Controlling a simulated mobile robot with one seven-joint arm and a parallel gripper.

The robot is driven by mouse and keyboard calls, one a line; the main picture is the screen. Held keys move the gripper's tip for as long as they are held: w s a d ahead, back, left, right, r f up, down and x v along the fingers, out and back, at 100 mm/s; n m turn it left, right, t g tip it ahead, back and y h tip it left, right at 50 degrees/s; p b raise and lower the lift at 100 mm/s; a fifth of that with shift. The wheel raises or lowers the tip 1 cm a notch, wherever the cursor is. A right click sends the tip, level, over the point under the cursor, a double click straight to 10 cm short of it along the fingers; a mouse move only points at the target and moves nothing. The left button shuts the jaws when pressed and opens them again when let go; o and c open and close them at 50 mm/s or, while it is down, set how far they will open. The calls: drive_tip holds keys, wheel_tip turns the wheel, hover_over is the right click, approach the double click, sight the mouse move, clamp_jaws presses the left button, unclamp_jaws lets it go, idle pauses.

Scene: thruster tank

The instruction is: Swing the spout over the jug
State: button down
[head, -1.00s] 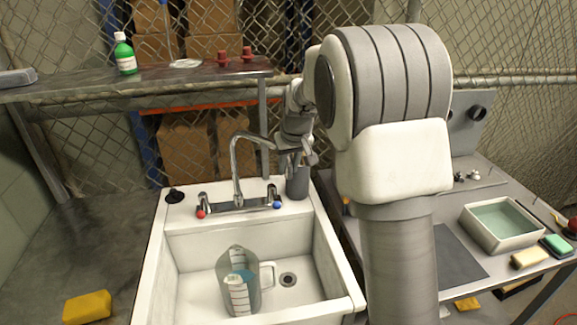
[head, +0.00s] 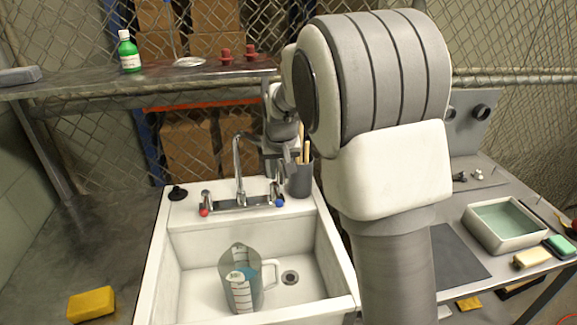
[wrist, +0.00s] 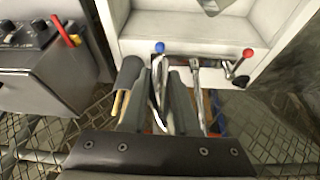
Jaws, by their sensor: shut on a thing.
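The metal spout (head: 237,157) rises from the tap at the back of the white sink and arches toward the right. My gripper (head: 273,155) is at its outer end, behind the sink and right of the upright part. In the wrist view my gripper (wrist: 165,88) is shut on the spout (wrist: 157,80), which runs between the fingers. The exact contact is partly hidden by the fingers. The clear jug (head: 240,282) stands upright in the sink basin, in front of the tap. Part of the jug (wrist: 212,5) shows at the top of the wrist view.
The blue tap handle (head: 279,202) and red tap handle (head: 204,211) flank the spout base. A grey cup of brushes (head: 300,180) stands close to my gripper. A black plug (head: 177,193) lies on the sink's left rim. The space above the basin is clear.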

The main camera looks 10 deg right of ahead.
drive_tip(key=s+a, duration=0.2)
drive_tip(key=a, duration=0.8)
drive_tip(key=shift+s+a+m+b, duration=0.3)
drive_tip(key=shift+s+a+b, duration=0.1)
drive_tip(key=shift+r, duration=0.1)
drive_tip(key=c, duration=0.7)
unclamp_jaws()
drive_tip(key=v, duration=1.7)
drive_tip(key=shift+s+a+r, duration=0.1)
drive_tip(key=shift+s+a, duration=0.05)
drive_tip(key=shift+a, duration=0.05)
